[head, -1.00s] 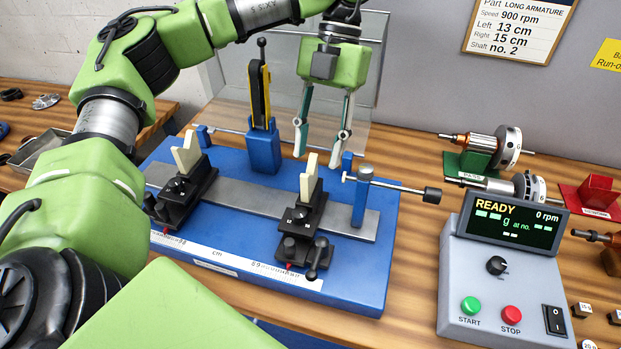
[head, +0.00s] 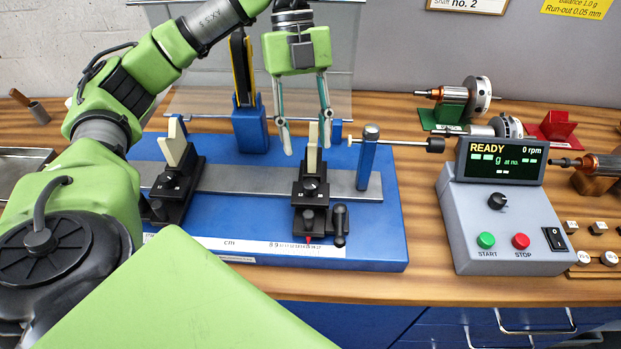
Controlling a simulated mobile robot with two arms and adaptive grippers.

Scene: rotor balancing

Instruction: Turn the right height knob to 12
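The right support (head: 311,192) is a black stand with a cream upright (head: 313,158) on the blue balancing machine (head: 385,235). Its front carries a small dark knob with marks (head: 311,187), too small to read, and a black knob (head: 308,214) lower down. A black lever (head: 340,222) stands at its right side. My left gripper (head: 306,147) hangs above the right support, fingers down and apart, open and empty. The cream upright shows between its fingertips; contact cannot be told. The left support (head: 172,185) stands to the left. My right gripper is not in view.
The grey control box (head: 508,225) reads READY, 0 rpm, at right. A rod from the blue post (head: 367,165) reaches toward it. A yellow and black upright (head: 242,70) on a blue base stands behind. Rotors on coloured stands sit back right. Wood between machine and box is clear.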

